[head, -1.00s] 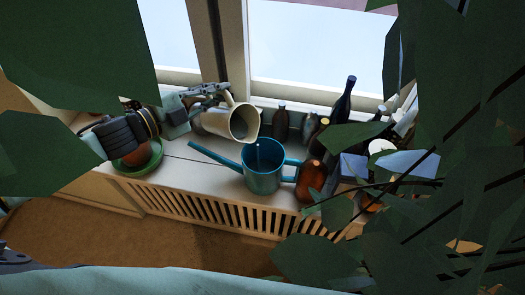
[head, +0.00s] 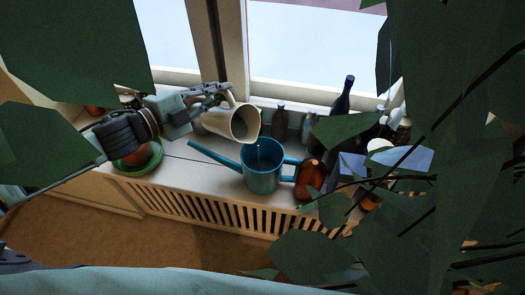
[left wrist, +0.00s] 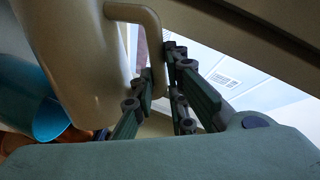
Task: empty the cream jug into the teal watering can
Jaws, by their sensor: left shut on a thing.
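The cream jug (head: 230,122) is tilted on its side in the head view, its mouth facing right, just above and behind the teal watering can (head: 263,178). In the head view a thin pale streak shows inside the can's opening; I cannot tell what it is. My left gripper (head: 222,92) is shut on the jug's handle. In the left wrist view the gripper (left wrist: 160,88) has its fingers around the handle of the jug (left wrist: 75,60), and part of the teal can (left wrist: 30,100) shows at the left. My right gripper is not in view.
The can stands on a pale sill (head: 190,170) above a slatted grille. An orange-brown jar (head: 309,180) is close to its right; several bottles, such as a dark one (head: 344,95), stand behind. A green dish (head: 140,165) is at left. Large leaves (head: 470,150) cover the right.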

